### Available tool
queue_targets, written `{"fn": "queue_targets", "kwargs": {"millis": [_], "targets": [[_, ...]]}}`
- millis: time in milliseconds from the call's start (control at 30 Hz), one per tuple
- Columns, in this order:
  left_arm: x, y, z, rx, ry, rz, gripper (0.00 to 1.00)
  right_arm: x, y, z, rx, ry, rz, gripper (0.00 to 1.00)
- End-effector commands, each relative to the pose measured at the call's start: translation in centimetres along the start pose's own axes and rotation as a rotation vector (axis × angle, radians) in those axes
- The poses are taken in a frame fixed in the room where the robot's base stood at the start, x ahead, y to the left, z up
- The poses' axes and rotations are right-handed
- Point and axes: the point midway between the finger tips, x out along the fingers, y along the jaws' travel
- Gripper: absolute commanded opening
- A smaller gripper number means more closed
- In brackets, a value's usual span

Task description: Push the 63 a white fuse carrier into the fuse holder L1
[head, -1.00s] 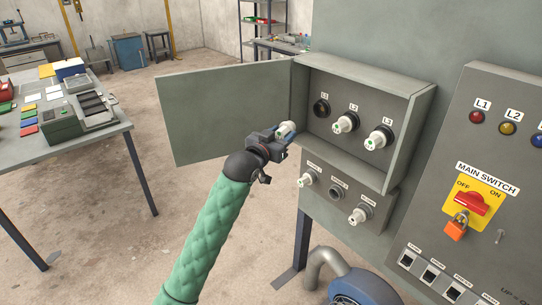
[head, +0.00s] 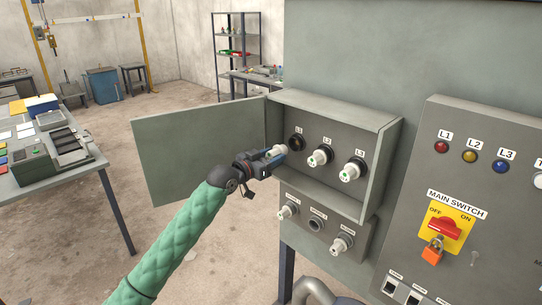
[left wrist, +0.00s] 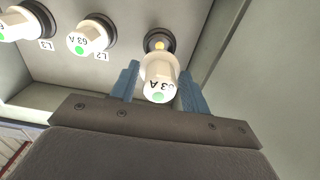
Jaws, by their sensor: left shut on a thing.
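My left gripper (head: 268,158) is shut on a white fuse carrier (head: 279,150), just in front of fuse holder L1 (head: 297,142), a dark round socket at the left of the upper row. In the left wrist view the carrier (left wrist: 158,78), marked 63 A with a green dot, sits between the blue fingers. Its brass tip (left wrist: 159,45) points at the dark ring of L1 (left wrist: 151,34). I cannot tell whether the tip has entered the ring. White carriers sit in holder L2 (head: 319,156) and holder L3 (head: 352,170). My right gripper is not in view.
The grey fuse box has raised side walls (head: 380,175) and an open door (head: 195,150) on the left, close behind my left arm. A lower box (head: 325,232) holds several more fittings. The main switch panel (head: 450,180) stands to the right.

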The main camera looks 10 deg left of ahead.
Motion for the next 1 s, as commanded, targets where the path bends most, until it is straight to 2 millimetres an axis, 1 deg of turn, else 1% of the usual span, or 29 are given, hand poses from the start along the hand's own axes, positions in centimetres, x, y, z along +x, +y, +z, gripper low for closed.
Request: {"fn": "queue_targets", "kwargs": {"millis": [167, 267, 633, 833, 1000], "targets": [[0.2, 0.0, 0.0, 0.0, 0.001, 0.0, 0.1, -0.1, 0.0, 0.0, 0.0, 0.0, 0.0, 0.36], [0.7, 0.0, -0.1, 0.0, 0.001, 0.0, 0.1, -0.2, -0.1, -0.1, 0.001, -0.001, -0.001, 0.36], [3.5, 0.0, 0.0, 0.0, 0.001, -0.001, 0.1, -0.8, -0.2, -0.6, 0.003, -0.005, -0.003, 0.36], [4.9, 0.0, 0.0, -0.001, 0.001, -0.001, 0.1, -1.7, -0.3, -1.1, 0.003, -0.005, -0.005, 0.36], [5.5, 0.0, 0.0, 0.0, 0.0, -0.001, 0.1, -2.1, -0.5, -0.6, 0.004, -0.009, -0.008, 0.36]]}}
